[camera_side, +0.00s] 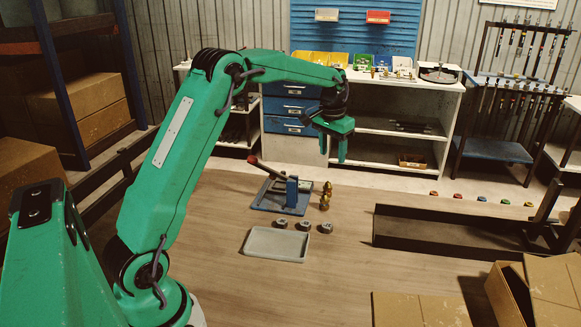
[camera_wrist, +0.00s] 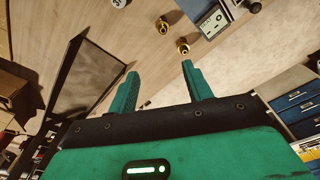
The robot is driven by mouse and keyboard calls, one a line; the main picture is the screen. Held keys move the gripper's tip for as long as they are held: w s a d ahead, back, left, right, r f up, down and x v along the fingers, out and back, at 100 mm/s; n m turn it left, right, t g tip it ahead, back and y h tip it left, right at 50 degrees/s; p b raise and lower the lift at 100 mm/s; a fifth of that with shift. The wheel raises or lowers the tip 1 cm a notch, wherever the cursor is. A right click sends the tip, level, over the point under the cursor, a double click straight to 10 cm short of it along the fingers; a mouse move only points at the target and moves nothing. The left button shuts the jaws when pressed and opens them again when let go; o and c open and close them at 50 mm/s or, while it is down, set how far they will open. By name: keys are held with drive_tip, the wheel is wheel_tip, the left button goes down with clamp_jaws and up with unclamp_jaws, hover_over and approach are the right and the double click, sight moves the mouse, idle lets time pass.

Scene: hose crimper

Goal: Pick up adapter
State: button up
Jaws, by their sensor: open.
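Two brass fittings, apparently adapters, stand close together on the wooden table, right of the blue crimper (camera_side: 292,190). The farther brass fitting (camera_side: 327,187) and the nearer brass fitting (camera_side: 324,202) show in the side view. In the wrist view, one brass fitting (camera_wrist: 163,26) lies ahead of the fingers and another brass fitting (camera_wrist: 182,46) is near the right fingertip. My gripper (camera_side: 333,150) is open and empty, pointing down above and beyond the fittings. Its two green fingers (camera_wrist: 160,70) are spread apart in the wrist view. I see no contact with either fitting.
A grey tray (camera_side: 275,244) and several dark metal rings (camera_side: 303,224) sit nearer on the table. A long dark channel frame (camera_side: 440,231) lies to the right, with cardboard boxes (camera_side: 545,285) in front. Coloured pucks (camera_side: 481,199) line the far edge.

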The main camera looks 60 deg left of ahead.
drive_tip(key=g, duration=0.1)
hover_over(327, 187)
drive_tip(key=shift+n, duration=0.3)
wheel_tip(327, 187, down, 10)
drive_tip(key=shift+a+r, duration=0.1)
drive_tip(key=shift+r, duration=0.15)
drive_tip(key=shift+f, duration=0.1)
drive_tip(key=shift+f, duration=1.2)
drive_tip(key=shift+f, duration=0.1)
drive_tip(key=shift+w+a+f, duration=0.1)
drive_tip(key=shift+w+f, duration=0.05)
drive_tip(key=shift+f, duration=2.35)
clamp_jaws()
